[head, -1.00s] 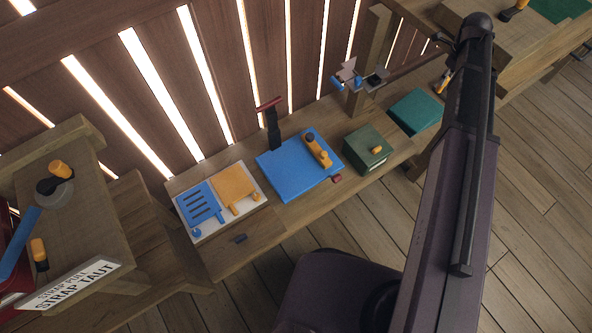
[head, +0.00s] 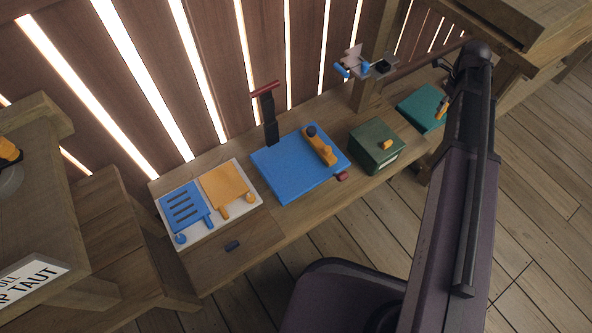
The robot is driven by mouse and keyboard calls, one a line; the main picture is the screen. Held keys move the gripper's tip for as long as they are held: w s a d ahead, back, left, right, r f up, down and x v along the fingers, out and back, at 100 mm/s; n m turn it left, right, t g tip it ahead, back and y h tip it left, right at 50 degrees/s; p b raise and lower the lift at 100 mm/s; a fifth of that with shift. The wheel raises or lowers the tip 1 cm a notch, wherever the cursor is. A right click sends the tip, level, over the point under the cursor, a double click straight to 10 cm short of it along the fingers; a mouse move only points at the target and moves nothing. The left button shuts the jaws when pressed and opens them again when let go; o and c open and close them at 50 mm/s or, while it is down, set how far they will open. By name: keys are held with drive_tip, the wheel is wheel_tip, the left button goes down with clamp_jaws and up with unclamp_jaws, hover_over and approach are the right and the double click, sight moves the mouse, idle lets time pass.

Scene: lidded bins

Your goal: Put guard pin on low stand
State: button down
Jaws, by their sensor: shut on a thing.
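A small orange and dark piece (head: 442,104), which looks like the guard pin, shows beside the far end of my arm at the upper right. My gripper is mostly hidden behind my own arm there and appears shut on this piece, just over the right side of the teal block (head: 418,108). The fingertips cannot be made out. I cannot tell which thing is the low stand.
The long bench holds a white tray (head: 172,233) with blue and orange plates, a blue board (head: 285,183) with an orange-handled tool (head: 320,147), a green box (head: 375,152) and a post-mounted fixture (head: 360,66). A sign (head: 35,280) is at lower left. Slatted wall stands behind.

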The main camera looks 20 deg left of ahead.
drive_tip(key=s+f+b, duration=0.2)
drive_tip(key=f+b, duration=0.8)
drive_tip(key=f, duration=0.1)
drive_tip(key=s+f+m+b, duration=0.1)
drive_tip(key=s+f+b, duration=0.1)
drive_tip(key=f+b, duration=0.9)
drive_tip(key=shift+s+d+f+m, duration=0.15)
drive_tip(key=shift+s+d+m, duration=0.15)
drive_tip(key=shift+s+d, duration=0.1)
drive_tip(key=w+a, duration=0.1)
drive_tip(key=w, duration=0.4)
drive_tip(key=w+a+f+b, duration=0.1)
drive_tip(key=w, duration=0.4)
drive_tip(key=w+a, duration=0.1)
drive_tip(key=w, duration=0.4)
drive_tip(key=shift+w+a+f, duration=0.25)
drive_tip(key=shift+w+a, duration=0.05)
drive_tip(key=shift+a, duration=0.1)
drive_tip(key=shift+f+b, duration=0.15)
drive_tip(key=shift+b, duration=0.2)
drive_tip(key=shift+f+b, duration=1.6)
drive_tip(key=shift+b, duration=0.05)
drive_tip(key=shift+f, duration=0.15)
drive_tip(key=shift+c, duration=2.2)
unclamp_jaws()
drive_tip(key=shift+r, duration=0.2)
